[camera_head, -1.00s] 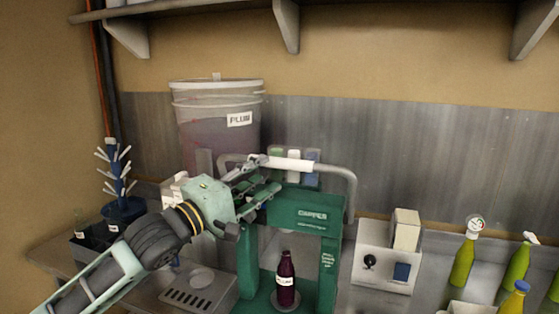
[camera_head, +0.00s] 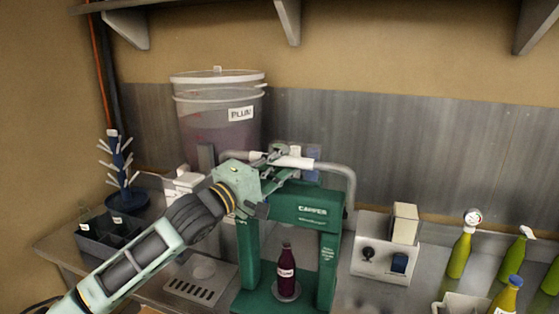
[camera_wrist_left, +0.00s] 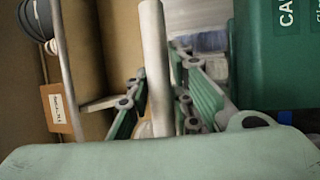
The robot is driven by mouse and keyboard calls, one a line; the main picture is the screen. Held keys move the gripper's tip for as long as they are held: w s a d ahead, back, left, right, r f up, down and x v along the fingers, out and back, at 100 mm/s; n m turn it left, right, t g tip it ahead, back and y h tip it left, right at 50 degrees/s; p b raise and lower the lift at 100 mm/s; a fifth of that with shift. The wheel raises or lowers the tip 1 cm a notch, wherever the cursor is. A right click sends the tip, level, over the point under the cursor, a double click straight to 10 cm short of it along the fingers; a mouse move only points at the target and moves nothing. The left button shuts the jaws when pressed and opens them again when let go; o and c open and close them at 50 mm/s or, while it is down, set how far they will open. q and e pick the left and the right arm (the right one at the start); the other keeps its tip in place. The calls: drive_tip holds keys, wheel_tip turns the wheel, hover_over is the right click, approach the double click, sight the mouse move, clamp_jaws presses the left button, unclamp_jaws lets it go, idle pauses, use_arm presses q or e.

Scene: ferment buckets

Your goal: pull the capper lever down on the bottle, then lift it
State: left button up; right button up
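The green capper (camera_head: 312,207) stands on the bench. Its grey lever frame (camera_head: 350,180) is raised, with a white grip (camera_head: 297,162) on the crossbar. A dark red bottle (camera_head: 286,268) with a pale label stands upright on the capper's base, under the head. My left gripper (camera_head: 277,156) is at the crossbar, at the left end of the white grip. In the left wrist view the bar (camera_wrist_left: 154,40) runs between the two spread fingers (camera_wrist_left: 162,82), with gaps showing beside it. My right gripper is out of view.
A plum bucket (camera_head: 215,135) stands behind on the left. A bottle tree (camera_head: 122,170) and a dark crate (camera_head: 105,232) are at the left. A white control box (camera_head: 383,262) and green bottles (camera_head: 461,252) are at the right.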

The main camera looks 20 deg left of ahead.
use_arm(q)
clamp_jaws()
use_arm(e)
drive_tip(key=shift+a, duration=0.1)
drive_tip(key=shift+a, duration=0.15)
use_arm(q)
drive_tip(key=shift+f, duration=0.1)
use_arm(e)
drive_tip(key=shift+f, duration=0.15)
